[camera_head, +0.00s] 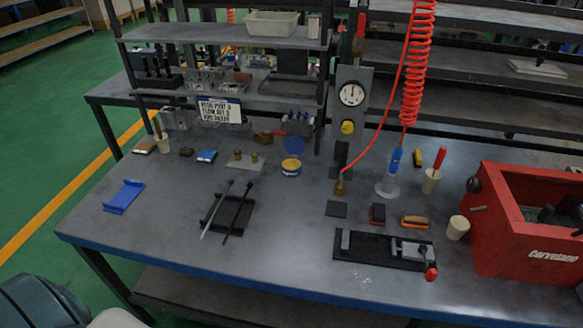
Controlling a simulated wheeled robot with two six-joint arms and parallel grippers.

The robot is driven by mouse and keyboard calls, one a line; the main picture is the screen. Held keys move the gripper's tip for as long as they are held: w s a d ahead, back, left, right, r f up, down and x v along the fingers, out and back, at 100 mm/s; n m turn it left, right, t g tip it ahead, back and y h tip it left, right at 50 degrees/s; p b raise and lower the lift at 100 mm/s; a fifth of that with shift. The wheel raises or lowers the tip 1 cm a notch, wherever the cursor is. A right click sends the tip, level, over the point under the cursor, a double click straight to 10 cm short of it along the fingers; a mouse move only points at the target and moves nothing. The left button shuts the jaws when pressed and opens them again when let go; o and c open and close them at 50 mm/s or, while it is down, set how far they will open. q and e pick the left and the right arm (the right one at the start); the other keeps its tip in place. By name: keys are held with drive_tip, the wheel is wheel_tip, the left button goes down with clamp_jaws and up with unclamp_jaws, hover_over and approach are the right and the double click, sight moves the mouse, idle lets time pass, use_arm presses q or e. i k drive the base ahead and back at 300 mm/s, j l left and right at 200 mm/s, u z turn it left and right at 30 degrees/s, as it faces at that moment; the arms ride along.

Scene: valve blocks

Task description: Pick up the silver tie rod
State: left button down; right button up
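A silver tie rod (213,214) lies slanted across a small black tray (220,222) on the left half of the workbench (160,240). Its far end looks dark, and its near end reaches past the tray's front edge. A black rod (238,212) lies beside it on the right, roughly parallel, with a narrow gap between them. Neither of my grippers shows in the head view.
A blue bracket (124,197) lies left of the tray. A small plate with knobs (246,162) and a yellow-and-blue tin (291,167) stand behind it. A black fixture (380,249) and a red box (515,250) are right. Bench space in front of the tray is clear.

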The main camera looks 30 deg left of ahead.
sight(231, 181)
drive_tip(key=u, duration=1.4)
